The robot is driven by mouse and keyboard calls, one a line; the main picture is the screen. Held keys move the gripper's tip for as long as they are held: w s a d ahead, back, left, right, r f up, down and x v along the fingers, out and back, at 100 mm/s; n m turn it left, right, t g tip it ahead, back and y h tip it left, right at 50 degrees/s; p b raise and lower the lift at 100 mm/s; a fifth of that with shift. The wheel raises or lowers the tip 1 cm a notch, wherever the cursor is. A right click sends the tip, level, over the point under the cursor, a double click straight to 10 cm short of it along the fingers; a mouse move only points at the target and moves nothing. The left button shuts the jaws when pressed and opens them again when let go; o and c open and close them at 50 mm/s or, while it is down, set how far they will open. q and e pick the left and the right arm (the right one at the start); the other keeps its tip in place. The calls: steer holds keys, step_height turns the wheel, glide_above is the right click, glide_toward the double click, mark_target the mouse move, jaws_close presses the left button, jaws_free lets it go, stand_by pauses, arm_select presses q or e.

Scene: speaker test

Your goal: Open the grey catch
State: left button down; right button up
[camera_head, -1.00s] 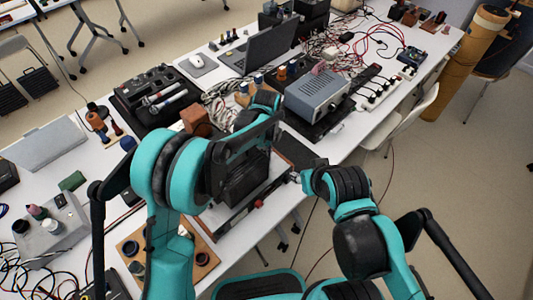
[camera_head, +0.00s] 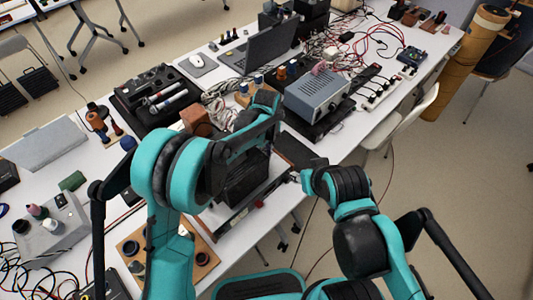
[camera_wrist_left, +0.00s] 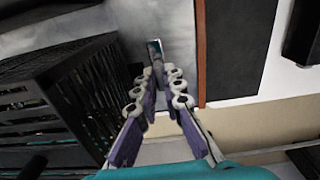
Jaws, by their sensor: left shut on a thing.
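In the left wrist view, a small grey metal catch (camera_wrist_left: 154,47) sits on a grey surface between and just beyond my left fingertips. My left gripper (camera_wrist_left: 158,77) is shut on it; the fingers converge at its lower part, and the exact contact is hard to see. In the head view my left arm hides this gripper. A black box (camera_head: 246,186) stands under that arm; its slatted side (camera_wrist_left: 50,105) fills the left of the wrist view. My right gripper (camera_head: 297,177) is only partly seen at the table's front edge, and its fingers are unclear.
The white table (camera_head: 283,205) is crowded. A grey instrument box (camera_head: 317,92), a laptop (camera_head: 268,47) and a tool tray (camera_head: 155,90) stand behind. A brown block (camera_head: 196,121) is close to my left arm. A wooden holder (camera_head: 203,258) lies in front. Floor shows beyond the front edge.

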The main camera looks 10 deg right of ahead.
arm_select(q)
steer(key=c, duration=1.6)
jaws_free()
steer(key=shift+c, duration=0.2)
step_height(320, 180, up, 12)
